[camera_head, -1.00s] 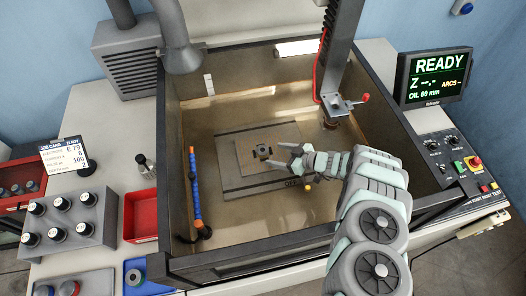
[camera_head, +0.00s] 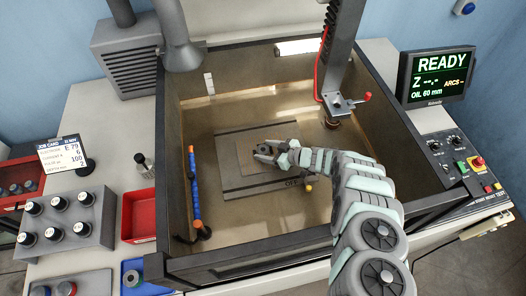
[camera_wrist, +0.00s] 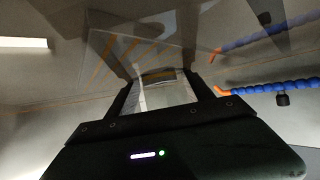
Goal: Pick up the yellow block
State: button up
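My gripper (camera_head: 262,154) is down inside the tank, over the square plate (camera_head: 284,134) in its middle. In the wrist view its two fingers (camera_wrist: 163,92) stand on either side of a pale block (camera_wrist: 165,97) with a dull yellow-brown band (camera_wrist: 160,76) at its far end. Whether the fingers press on the block is not clear. In the head view the block is mostly hidden by the gripper, and its colour does not show clearly there.
The tank wall (camera_head: 172,130) encloses the plate. A blue segmented hose (camera_head: 194,185) stands at its left. A column with a clamp and red knob (camera_head: 366,97) hangs at the right rear. A small yellow knob (camera_head: 308,188) is by the plate's front edge. A red tray (camera_head: 140,215) lies outside, left.

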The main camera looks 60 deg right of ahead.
grip_shut()
dwell(0.4)
